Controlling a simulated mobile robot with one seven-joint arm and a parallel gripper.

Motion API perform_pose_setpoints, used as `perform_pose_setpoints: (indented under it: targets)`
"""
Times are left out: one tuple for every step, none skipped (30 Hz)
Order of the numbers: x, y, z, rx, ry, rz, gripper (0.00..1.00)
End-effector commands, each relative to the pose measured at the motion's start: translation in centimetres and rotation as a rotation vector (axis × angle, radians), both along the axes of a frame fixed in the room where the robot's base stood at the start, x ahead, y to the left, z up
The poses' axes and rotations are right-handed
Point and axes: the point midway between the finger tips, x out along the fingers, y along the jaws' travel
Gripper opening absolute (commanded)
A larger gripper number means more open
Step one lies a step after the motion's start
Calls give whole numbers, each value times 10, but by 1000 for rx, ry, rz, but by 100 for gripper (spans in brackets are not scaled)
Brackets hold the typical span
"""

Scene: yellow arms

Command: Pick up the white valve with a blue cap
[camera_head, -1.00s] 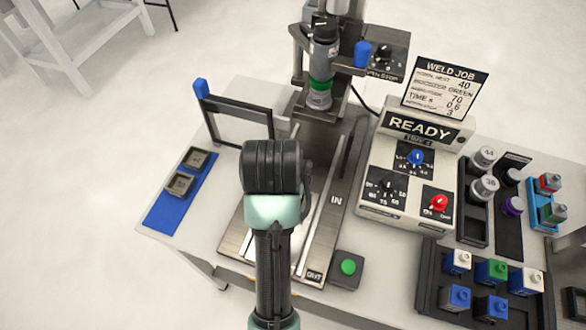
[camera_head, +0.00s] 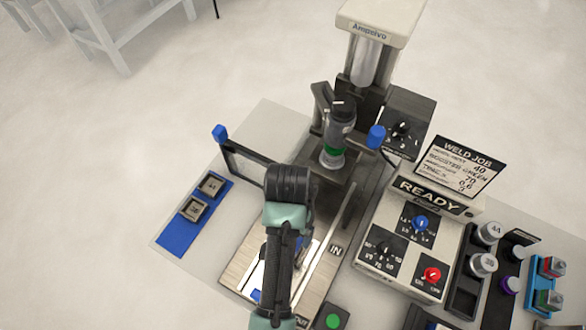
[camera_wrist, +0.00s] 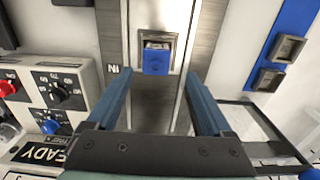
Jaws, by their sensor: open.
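A small part with a blue face and a pale grey-white edge (camera_wrist: 156,61) sits in a square metal nest on the slide, upper middle of the wrist view. It looks like the blue-capped valve, but little of its white body shows. In the head view a bit of blue (camera_head: 257,295) shows beside my arm, low on the slide. My gripper (camera_wrist: 157,76) is open and empty, its two blue-grey fingers apart on either side of the slide, pointing toward the part.
The press (camera_head: 335,150) stands behind the slide. The control box marked READY (camera_head: 405,235) is at the right, a green button (camera_head: 333,321) near the front. A blue mat (camera_head: 180,235) with two square nests lies left. A hinged clear guard (camera_head: 250,165) stands nearby.

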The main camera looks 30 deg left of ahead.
Motion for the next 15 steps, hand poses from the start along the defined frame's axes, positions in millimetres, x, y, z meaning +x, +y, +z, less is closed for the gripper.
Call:
perform_pose_setpoints:
  targets:
    - [0,0,-6,-1,2,-1,85]
    - [0,0,-9,-1,3,-1,85]
    - [0,-1,-13,-1,1,-1,85]
    - [0,-1,-15,-1,0,-1,85]
    - [0,-1,-17,-1,1,-1,85]
    - [0,-1,-19,-1,0,-1,85]
    - [0,-1,-20,-1,0,-1,85]
    - [0,-1,-22,-1,1,-1,85]
    - [-1,-2,-25,-1,2,-1,85]
    - [-1,-3,-29,-1,3,-1,85]
    - [-2,-4,-33,-2,3,-1,85]
    - [-2,-5,-38,-2,3,-1,85]
    - [-1,-6,-42,-2,3,-1,85]
    - [-2,-7,-46,-2,2,-1,85]
    - [-1,-7,-53,-2,2,0,85]
